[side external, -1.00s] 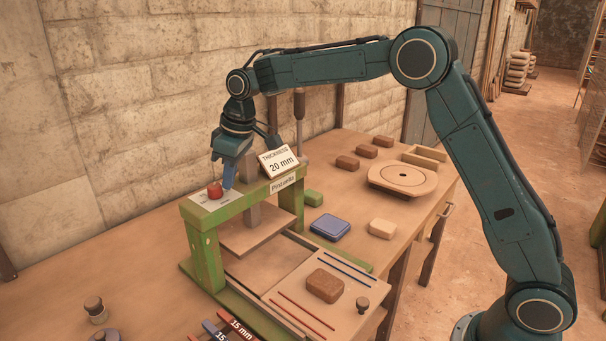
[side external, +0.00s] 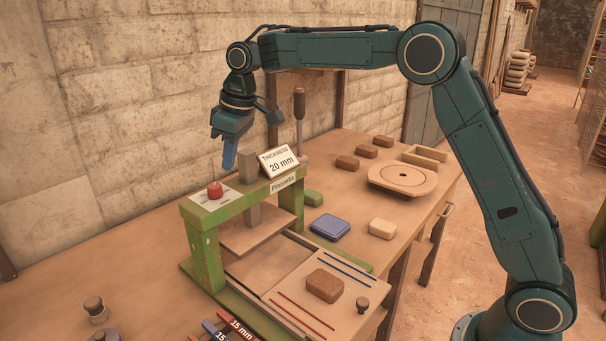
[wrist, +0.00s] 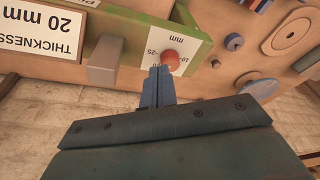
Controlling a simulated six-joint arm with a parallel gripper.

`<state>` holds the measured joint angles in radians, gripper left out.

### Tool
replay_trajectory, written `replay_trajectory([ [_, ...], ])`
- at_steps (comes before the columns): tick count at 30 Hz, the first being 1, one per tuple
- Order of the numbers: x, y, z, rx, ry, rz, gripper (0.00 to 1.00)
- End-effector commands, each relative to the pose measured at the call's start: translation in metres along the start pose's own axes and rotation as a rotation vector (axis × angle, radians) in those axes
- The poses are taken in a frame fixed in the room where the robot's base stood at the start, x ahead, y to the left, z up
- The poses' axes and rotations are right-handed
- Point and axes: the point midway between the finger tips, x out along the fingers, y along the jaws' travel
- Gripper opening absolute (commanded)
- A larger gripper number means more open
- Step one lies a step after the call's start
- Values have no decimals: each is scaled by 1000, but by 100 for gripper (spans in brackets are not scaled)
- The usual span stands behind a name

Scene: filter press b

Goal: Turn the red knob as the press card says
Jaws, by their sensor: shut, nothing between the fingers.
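The red knob (side external: 215,190) sits on a white scale plate (side external: 212,199) at the left end of the green press's (side external: 205,245) top beam. In the wrist view the red knob (wrist: 170,59) is beside the scale marks "10–" and "–25" and "mm". The press card (side external: 279,162) stands on the beam and reads "THICKNESS 20 mm". My gripper (side external: 228,165) is shut and empty, above and to the right of the knob, apart from it. In the wrist view my gripper's blue fingers (wrist: 158,74) are closed together. The knob's exact setting cannot be read.
A grey post (side external: 247,165) rises through the beam between knob and card. A brown block (side external: 324,285) lies on the press's front board.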

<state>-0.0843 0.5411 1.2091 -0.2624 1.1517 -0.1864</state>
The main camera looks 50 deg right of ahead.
Motion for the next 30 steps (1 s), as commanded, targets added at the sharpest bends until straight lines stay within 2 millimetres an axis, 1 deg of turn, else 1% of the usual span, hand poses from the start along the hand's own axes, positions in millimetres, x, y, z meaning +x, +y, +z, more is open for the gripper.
replay_trajectory([
  [1, -4, 0, -2, 1, 3, 1, 0],
  [6, -13, 0, -4, 0, 1, 1, 0],
  [15, -14, 0, -4, 0, 0, 1, 0],
  [17, -15, -2, -4, 0, 0, 1, 0],
  [23, -23, -17, -8, -2, 1, 0, 0],
  [30, -22, -18, -8, 0, 0, 0, 0],
])
